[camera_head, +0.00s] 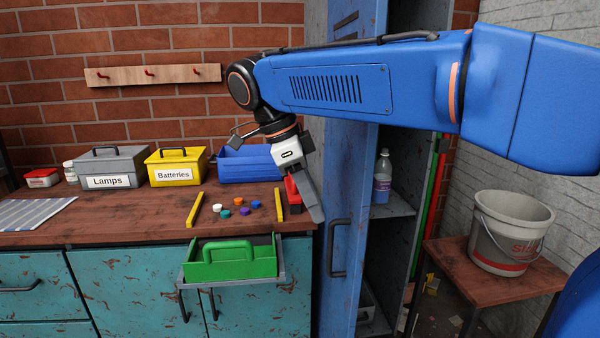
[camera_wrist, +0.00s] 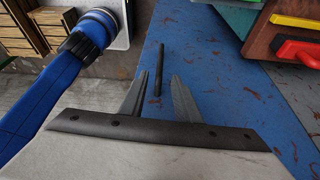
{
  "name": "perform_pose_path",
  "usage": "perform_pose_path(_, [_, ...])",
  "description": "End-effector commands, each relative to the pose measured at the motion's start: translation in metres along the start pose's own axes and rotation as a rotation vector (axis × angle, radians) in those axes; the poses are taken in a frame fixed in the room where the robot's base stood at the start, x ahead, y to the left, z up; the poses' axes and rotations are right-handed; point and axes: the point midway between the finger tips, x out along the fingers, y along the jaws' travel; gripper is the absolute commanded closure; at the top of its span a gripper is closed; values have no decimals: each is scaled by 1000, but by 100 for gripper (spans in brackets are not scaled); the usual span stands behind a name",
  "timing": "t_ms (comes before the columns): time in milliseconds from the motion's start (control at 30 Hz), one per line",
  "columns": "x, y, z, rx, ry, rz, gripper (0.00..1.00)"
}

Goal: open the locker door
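The blue, scuffed locker door (camera_head: 345,190) stands partly open in the head view, and the locker's inside shows to its right. Its dark bar handle (camera_head: 338,248) is on the lower part of the door's face. In the wrist view the door (camera_wrist: 225,80) fills the middle, and the handle (camera_wrist: 160,58) lies between and beyond my fingertips. My gripper (camera_head: 317,215) is just left of the door and above the handle in the head view. In the wrist view my gripper (camera_wrist: 160,85) has its fingers apart with nothing clamped. I cannot tell whether a finger touches the handle.
The workbench (camera_head: 130,215) is close on the left, with a green caddy (camera_head: 232,262) on a tray at its front. A bottle (camera_head: 382,180) stands on the locker's shelf. A bucket (camera_head: 510,235) sits on a small table (camera_head: 465,272) at the right.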

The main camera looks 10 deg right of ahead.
Motion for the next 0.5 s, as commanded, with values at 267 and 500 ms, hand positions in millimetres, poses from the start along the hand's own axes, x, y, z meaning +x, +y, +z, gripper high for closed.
perform_pose_path(267, [-50,0,1,-1,-1,-1,71])
perform_pose_path(500, [-70,0,0,-1,0,0,71])
